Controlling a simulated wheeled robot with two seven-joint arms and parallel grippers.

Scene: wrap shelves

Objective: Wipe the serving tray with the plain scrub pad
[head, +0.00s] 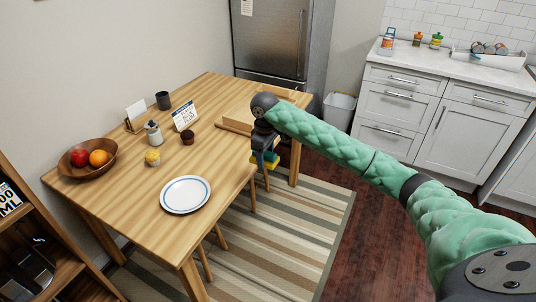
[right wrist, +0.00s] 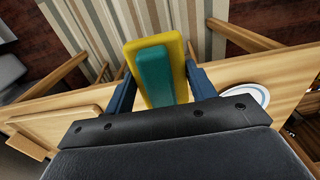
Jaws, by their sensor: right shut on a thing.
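The serving tray (head: 232,126) looks like a pale wooden board with a raised rim. It lies at the table's far right corner, partly hidden behind my right arm, and also shows at the left of the right wrist view (right wrist: 55,128). My right gripper (head: 264,160) is shut on a yellow and teal scrub pad (right wrist: 153,73), with one dark blue finger on each side. The pad also shows small under the gripper in the head view (head: 271,165). The gripper holds it beside the table's right edge, nearer than the tray and apart from it. My left gripper is not in view.
The wooden table (head: 130,195) also bears a white plate (head: 185,194), a fruit bowl (head: 88,170), a jar (head: 153,133), a small dark cup (head: 187,138), a sign (head: 185,115) and a dark mug (head: 163,100). Wooden seat legs stand along the near right side. A striped rug (head: 290,235) lies below.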

